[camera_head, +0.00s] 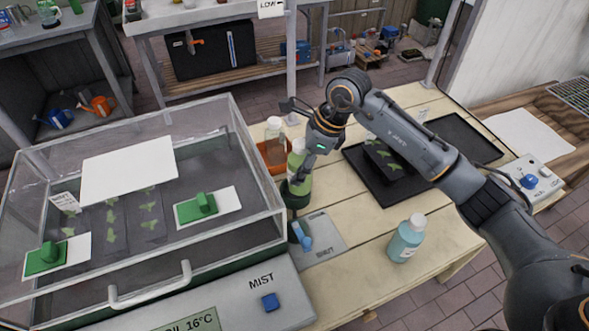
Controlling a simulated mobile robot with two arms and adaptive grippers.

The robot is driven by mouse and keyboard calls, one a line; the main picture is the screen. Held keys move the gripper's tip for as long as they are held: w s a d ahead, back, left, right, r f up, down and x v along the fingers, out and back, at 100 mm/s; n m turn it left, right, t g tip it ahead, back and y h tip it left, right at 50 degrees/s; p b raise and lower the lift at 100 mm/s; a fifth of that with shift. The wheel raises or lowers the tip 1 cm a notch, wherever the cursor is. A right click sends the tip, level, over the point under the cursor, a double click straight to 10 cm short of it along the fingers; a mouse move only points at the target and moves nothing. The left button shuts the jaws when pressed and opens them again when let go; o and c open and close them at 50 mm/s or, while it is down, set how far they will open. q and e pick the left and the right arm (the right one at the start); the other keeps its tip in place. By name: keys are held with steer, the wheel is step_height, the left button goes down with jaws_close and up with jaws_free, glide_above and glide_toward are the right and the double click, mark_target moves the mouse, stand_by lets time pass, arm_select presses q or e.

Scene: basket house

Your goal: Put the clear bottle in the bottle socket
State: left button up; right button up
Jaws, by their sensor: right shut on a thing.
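My right gripper (303,172) reaches in from the right and is shut on a bottle with green contents and a pale cap (297,160). The bottle is upright, just right of the clear-lidded case. Its lower end is at a dark round holder (293,199); I cannot tell whether it is fully seated. A clear bottle (274,132) with a pale cap stands behind it, in an orange-brown container (266,155). A bottle of blue-green liquid (406,239) stands upright on the table at the front right. My left gripper is not in view.
The clear-lidded case (148,264) with leaf cards and green-handled blocks fills the left. A grey plate with a blue lever (303,238) lies in front of the holder. A black tray (378,188) lies under my right arm. Bare table (350,275) shows at the front.

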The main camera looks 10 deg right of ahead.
steer(key=shift+w+a+f, duration=0.2)
steer(key=shift+w+f, duration=0.6)
steer(key=shift+f, duration=0.05)
steer(key=shift+w+a+f, duration=0.1)
steer(key=shift+w+f, duration=0.2)
steer(key=shift+f, duration=0.15)
step_height(320, 180, down, 2)
steer(key=shift+f+p, duration=0.15)
steer(key=shift+p, duration=0.8)
steer(key=shift+f, duration=0.3)
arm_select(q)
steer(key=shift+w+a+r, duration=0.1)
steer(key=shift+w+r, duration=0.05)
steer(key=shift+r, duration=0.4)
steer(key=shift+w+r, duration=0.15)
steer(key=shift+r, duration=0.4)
arm_select(e)
steer(key=shift+f, duration=0.1)
steer(key=shift+f+b, duration=0.2)
steer(key=shift+b, duration=0.1)
steer(key=o, duration=1.4)
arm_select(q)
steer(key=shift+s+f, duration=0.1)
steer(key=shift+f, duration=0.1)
